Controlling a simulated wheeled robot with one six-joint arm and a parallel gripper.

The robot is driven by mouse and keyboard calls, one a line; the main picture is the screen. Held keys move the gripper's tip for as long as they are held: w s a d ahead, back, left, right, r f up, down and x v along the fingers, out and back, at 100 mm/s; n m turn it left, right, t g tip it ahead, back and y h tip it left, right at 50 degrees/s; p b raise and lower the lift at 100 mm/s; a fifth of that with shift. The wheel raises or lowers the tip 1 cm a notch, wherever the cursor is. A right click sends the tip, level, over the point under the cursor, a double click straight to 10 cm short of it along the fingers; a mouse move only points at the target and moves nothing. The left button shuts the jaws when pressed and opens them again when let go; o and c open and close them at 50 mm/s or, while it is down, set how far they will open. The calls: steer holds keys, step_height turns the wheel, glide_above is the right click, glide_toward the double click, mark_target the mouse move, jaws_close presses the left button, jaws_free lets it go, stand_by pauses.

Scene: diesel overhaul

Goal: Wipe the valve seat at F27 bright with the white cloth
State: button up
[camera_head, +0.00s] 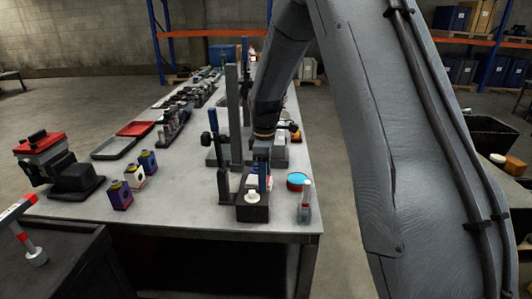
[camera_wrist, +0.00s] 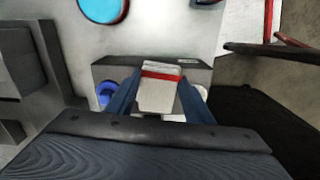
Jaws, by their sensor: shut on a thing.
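My gripper (camera_head: 263,178) points down over a dark block (camera_head: 252,213) near the front edge of the bench. In the wrist view, the blue fingers of my gripper (camera_wrist: 158,88) are shut on a pale pad with a red band, which appears to be the white cloth (camera_wrist: 158,98). The dark block (camera_wrist: 110,72) lies under it. A blue ring (camera_wrist: 105,92) shows left of the fingers and a white round part (camera_wrist: 203,92) right of them. I cannot tell which is the valve seat at F27, and no label is readable. Contact between cloth and block is hidden.
A blue-topped red tin (camera_head: 297,181) and a small bottle (camera_head: 305,203) stand right of the block. Dark posts (camera_head: 222,165) rise close on its left. Several small boxes (camera_head: 134,177) and a red-topped machine (camera_head: 42,150) stand left; the bench (camera_head: 180,198) between is clear.

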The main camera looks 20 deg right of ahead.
mark_target(254, 179)
steer(key=shift+w+a, duration=0.2)
steer(key=shift+a, duration=0.15)
steer(key=shift+w+a, duration=0.2)
steer(key=shift+a, duration=0.4)
steer(key=shift+w+a, duration=0.2)
steer(key=shift+a, duration=0.4)
steer(key=shift+s+d+p, duration=0.3)
steer(key=shift+d+p, duration=0.05)
steer(key=shift+d, duration=0.5)
steer(key=shift+s+d+p, duration=0.25)
steer(key=shift+d+p, duration=0.05)
steer(key=shift+d, duration=0.55)
step_height(254, 179, up, 2)
steer(key=shift+w+r+p, duration=0.1)
steer(key=shift+r+p, duration=0.05)
steer(key=shift+p, duration=0.2)
steer(key=shift+r, duration=0.2)
steer(key=shift+r+p, duration=1.8)
steer(key=shift+r, duration=0.9)
